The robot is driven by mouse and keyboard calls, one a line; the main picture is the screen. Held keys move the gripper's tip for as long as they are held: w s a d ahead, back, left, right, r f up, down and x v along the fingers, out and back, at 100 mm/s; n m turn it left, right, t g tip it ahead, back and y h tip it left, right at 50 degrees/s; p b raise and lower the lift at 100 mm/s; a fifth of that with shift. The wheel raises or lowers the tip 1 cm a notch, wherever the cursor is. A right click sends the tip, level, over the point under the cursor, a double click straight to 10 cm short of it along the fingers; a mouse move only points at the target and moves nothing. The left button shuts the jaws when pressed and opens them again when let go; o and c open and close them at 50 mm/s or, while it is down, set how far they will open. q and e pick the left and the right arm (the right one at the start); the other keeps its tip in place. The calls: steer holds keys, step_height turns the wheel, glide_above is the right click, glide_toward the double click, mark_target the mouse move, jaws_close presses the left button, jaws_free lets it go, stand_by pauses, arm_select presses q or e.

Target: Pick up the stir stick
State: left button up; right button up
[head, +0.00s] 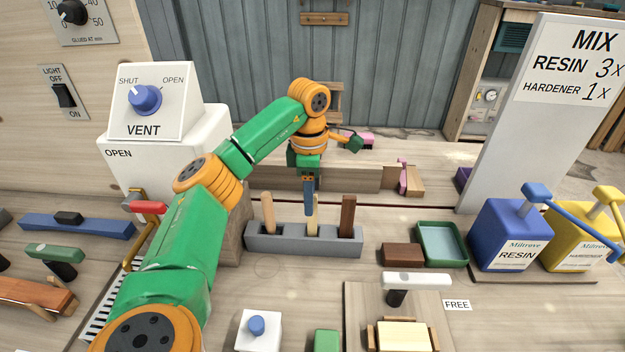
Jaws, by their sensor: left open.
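A grey rack (290,244) stands on the bench in the middle of the head view and holds three upright sticks. The left one is a pale wooden stick (268,213). The middle one is a pale yellow stick (315,218), and the right one is a dark brown stick (347,216). Which of them is the stir stick is not marked. My left gripper (309,205) points down at the middle stick and hides part of it. It is open, with a blue finger in front of the stick; whether it touches the stick I cannot tell. My right gripper is out of view.
Right of the rack are a brown block (403,255) and a green tray (442,244). Further right stand a blue resin pump bottle (505,235) and a yellow hardener bottle (572,240). A white vent box (150,160) stands behind my left arm. A wooden ledge (350,178) lies behind the rack.

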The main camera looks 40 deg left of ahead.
mark_target(312, 220)
arm_select(q)
steer(key=f, duration=0.2)
steer(key=f+p, duration=0.1)
steer(key=f, duration=0.1)
steer(key=d+f, duration=0.1)
steer(key=f, duration=0.1)
steer(key=shift+s+f, duration=0.1)
steer(key=shift+f, duration=0.15)
jaws_close()
